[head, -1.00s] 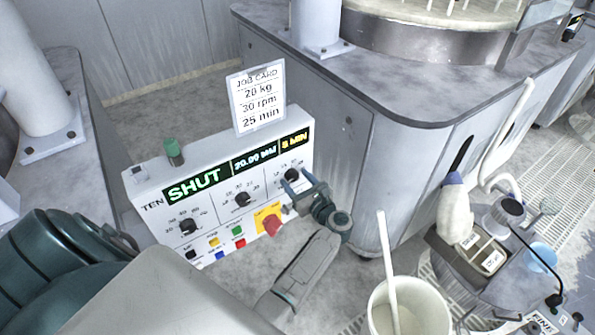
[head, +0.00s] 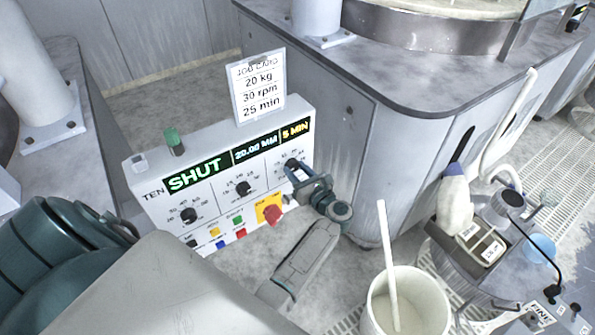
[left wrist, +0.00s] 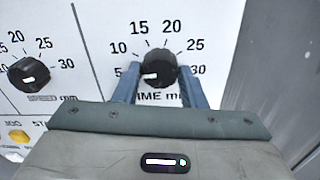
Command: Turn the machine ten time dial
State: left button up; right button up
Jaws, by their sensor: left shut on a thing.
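The panel marked TEN (head: 152,209) stands upright, with its display (head: 296,129) reading 5 MIN on the right. The black time dial (left wrist: 158,68) is round, with a white mark turned toward the 5 at lower left. In the head view the time dial (head: 291,167) is partly hidden by my gripper. My left gripper (left wrist: 160,88) has its two blue fingers on either side of the time dial and is shut on it. In the head view the left gripper (head: 298,175) reaches the panel from the lower right. My right gripper is not in view.
The speed dial (left wrist: 29,74) is left of the time dial. A job card (head: 257,88) above the panel reads 25 min. A white bucket (head: 375,317) with a stick stands at lower right.

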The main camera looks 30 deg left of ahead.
pick_arm(q)
jog(key=m, duration=0.7)
jog(key=shift+r+p, duration=0.1)
jog(key=shift+p, duration=0.25)
jog(key=m+p, duration=0.1)
jog(key=m, duration=0.3)
jog(key=shift+m+p, duration=0.3)
jog(key=shift+p, duration=0.05)
jog(key=m+p, duration=0.1)
jog(key=m, duration=0.1)
jog(key=shift+r+m, duration=0.1)
jog(key=shift+m, duration=0.2)
jog(key=m+p, duration=0.2)
jog(key=m, duration=0.2)
jog(key=shift+m+p, duration=0.3)
jog(key=shift+p, duration=0.1)
jog(key=m+p, duration=0.2)
jog(key=m, duration=0.2)
jog(key=shift+m+p, duration=0.3)
jog(key=m+p, duration=0.2)
jog(key=m, duration=0.2)
jog(key=shift+m+p, duration=0.85)
jog(key=shift+m, duration=0.75)
jog(key=shift+f, duration=0.2)
